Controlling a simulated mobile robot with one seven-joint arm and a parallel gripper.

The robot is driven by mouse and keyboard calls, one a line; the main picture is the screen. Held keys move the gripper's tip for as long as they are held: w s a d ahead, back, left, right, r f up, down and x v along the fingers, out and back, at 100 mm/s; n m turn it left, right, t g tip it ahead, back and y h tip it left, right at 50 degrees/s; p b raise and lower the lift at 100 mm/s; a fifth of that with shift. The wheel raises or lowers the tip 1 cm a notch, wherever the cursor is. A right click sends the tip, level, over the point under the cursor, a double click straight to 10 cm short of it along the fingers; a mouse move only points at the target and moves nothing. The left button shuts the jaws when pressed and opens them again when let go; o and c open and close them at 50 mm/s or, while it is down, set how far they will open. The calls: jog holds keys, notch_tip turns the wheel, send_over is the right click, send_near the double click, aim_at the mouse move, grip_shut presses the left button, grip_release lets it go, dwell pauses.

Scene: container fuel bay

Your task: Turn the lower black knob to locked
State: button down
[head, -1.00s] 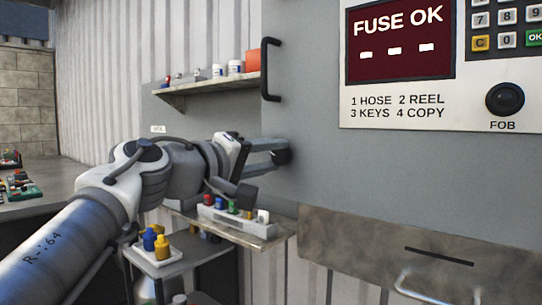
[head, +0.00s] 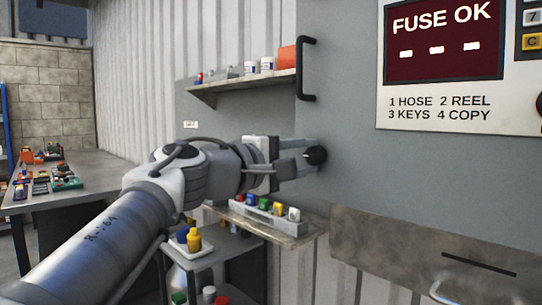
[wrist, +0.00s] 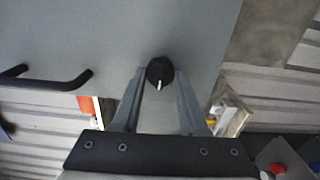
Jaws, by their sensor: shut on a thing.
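The black knob (head: 315,156) sits on the grey panel, below the black bar handle. In the wrist view the knob (wrist: 159,72) is round, with a white pointer mark that points down the picture, toward my gripper's palm. My gripper (head: 312,157) reaches it from the left. In the wrist view my gripper (wrist: 158,80) has one finger on each side of the knob, shut on it. The finger ends partly cover the knob's sides. No lock marking is readable beside the knob.
A black bar handle (head: 309,68) stands out above the knob. A shelf (head: 215,90) with small containers is to the upper left. A lower shelf (head: 318,228) with a tray of coloured items lies below my gripper. A display (head: 443,40) reads FUSE OK.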

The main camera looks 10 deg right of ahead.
jog(key=shift+c, duration=2.2)
grip_release()
